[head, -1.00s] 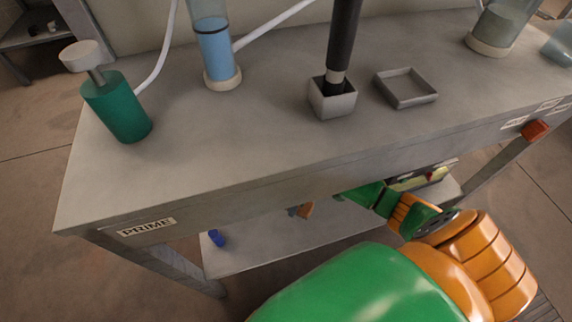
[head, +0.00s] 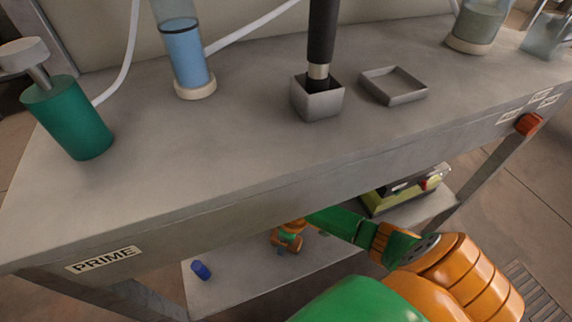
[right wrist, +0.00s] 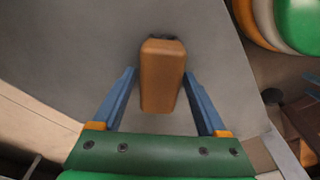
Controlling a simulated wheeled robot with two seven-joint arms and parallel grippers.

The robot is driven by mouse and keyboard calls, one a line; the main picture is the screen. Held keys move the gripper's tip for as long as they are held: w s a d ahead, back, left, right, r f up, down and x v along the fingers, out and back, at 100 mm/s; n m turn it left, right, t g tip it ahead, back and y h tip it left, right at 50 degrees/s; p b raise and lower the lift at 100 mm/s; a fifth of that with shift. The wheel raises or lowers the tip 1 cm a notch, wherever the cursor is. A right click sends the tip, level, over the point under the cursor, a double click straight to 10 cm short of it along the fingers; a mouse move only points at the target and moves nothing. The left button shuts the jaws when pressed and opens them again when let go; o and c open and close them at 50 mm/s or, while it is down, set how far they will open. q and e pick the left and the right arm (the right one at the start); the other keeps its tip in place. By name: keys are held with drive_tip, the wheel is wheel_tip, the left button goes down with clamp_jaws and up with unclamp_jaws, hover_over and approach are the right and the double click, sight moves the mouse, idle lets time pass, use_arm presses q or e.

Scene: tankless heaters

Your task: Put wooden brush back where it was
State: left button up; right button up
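The wooden brush (right wrist: 162,75) shows in the right wrist view as a brown block with a dark far end. It lies on a grey surface, between the two blue fingers of my right gripper (right wrist: 159,76). The fingers are spread. A gap shows on the brush's left side; the right fingertip is close to its side, and I cannot tell if they touch. In the head view my right gripper (head: 287,245) is low under the tabletop, over the lower shelf (head: 235,285). The brush is hard to make out there. My left gripper is not in view.
The tabletop (head: 230,150) overhangs my right arm. On it stand a green pump bottle (head: 70,120), a blue-filled cylinder (head: 187,65), a square holder (head: 318,104) with a dark rod, and an empty tray (head: 393,98). A small blue object (head: 201,270) and a yellow-green box (head: 400,195) are on the shelf.

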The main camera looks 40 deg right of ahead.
drive_tip(key=shift+r, duration=0.25)
drive_tip(key=r+p, duration=0.1)
drive_tip(key=r, duration=0.1)
drive_tip(key=r+p, duration=0.3)
drive_tip(key=r, duration=0.2)
drive_tip(key=shift+s+d+p, duration=0.25)
drive_tip(key=shift+s+p, duration=0.1)
drive_tip(key=shift+s, duration=0.05)
drive_tip(key=shift+r, duration=0.1)
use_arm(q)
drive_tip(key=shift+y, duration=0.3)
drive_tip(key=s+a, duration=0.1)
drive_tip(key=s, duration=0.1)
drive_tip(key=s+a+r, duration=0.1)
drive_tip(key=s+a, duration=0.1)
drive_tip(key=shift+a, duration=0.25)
use_arm(e)
drive_tip(key=shift+s, duration=0.1)
